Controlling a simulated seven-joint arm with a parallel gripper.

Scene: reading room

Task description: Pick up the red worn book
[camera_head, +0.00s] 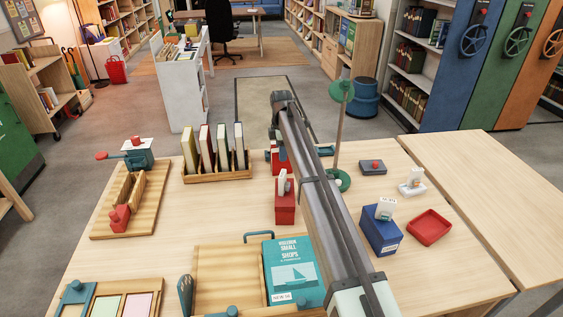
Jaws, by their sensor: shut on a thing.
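My arm reaches from the bottom right up over the table. My gripper (275,135) is at its far end, partly hidden by the arm, and its fingers do not show clearly. A small red object (276,158) shows just below it; the gripper appears shut on it, but I cannot tell whether it is the worn red book. A wooden rack (218,176) on the left holds several upright books.
A red box with a white tag (284,208) stands left of my arm. A teal book (293,266) lies on a wooden stand in front.

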